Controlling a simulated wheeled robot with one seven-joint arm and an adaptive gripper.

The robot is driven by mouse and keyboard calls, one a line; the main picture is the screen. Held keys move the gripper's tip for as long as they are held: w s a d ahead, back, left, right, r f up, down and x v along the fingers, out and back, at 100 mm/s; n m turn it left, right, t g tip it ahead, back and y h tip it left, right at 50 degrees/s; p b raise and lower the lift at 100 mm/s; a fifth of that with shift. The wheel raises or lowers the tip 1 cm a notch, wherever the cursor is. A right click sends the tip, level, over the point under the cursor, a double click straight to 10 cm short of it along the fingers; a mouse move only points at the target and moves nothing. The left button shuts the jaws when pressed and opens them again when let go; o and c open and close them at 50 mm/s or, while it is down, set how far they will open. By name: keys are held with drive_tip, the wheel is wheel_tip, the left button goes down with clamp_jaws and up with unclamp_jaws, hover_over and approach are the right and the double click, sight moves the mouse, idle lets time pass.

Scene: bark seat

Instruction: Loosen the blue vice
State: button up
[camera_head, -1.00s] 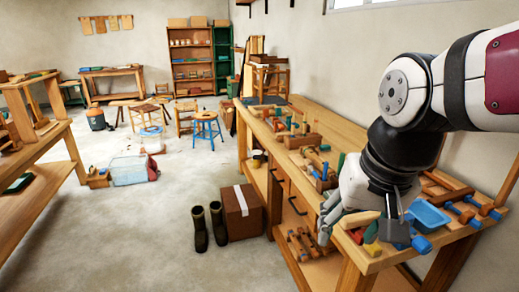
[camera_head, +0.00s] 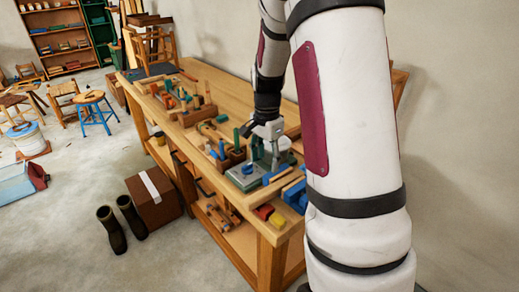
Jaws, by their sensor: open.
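A wooden workbench (camera_head: 236,208) runs along the wall, crowded with tools. A blue block-like object (camera_head: 296,196) is at its near end, partly hidden behind my arm; it may be the blue vice, but its handle and jaws cannot be made out. My gripper (camera_head: 266,148) is open and points down over the bench, farther along it than the blue object. Just below and beside my gripper is a grey-green device (camera_head: 246,178) with a small blue part on top. Whether my fingers touch anything is too small to tell.
Wooden holders with tools (camera_head: 198,115) line the bench beyond my gripper. A red and yellow item (camera_head: 268,214) lies near the front edge. A cardboard box (camera_head: 153,193) and dark boots (camera_head: 112,228) stand on the floor left of the bench.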

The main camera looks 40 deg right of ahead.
sight(267, 192)
wheel_tip(267, 192, down, 14)
drive_tip(key=shift+r+p, duration=0.1)
drive_tip(key=shift+p, duration=0.6)
drive_tip(key=shift+c, duration=0.3)
clamp_jaws()
drive_tip(key=shift+s+r, duration=0.1)
drive_tip(key=shift+s, duration=0.15)
drive_tip(key=shift+o, duration=1.8)
unclamp_jaws()
